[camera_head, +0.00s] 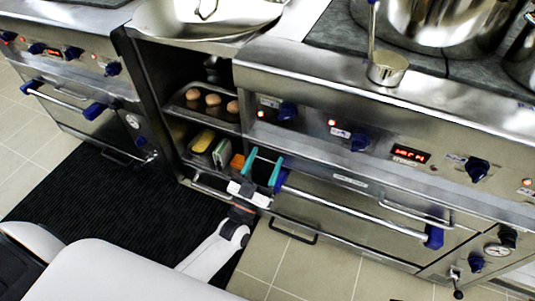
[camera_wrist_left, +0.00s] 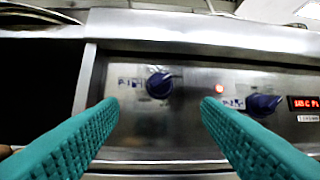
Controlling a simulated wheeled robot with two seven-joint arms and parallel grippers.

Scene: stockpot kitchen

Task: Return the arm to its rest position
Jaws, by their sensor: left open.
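My left gripper (camera_head: 263,168) is open, with teal fingers that point up toward the stove front in the head view. Nothing shows between the fingers. It is in front of the stove, near the left end of the oven door handle (camera_head: 355,210) and the edge of the open shelves. In the left wrist view the two teal fingers (camera_wrist_left: 160,120) stand wide apart, with a blue knob (camera_wrist_left: 159,85) seen beyond the gap. I cannot tell from these views whether the fingers touch anything. My right gripper is not in view.
The steel stove front (camera_head: 310,130) with blue knobs is close by. Open shelves hold a tray (camera_head: 178,100) with several round brown items and other goods below. A small steel ladle (camera_head: 387,68) and large pots (camera_head: 440,20) are on top. A black mat (camera_head: 100,205) covers floor at left.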

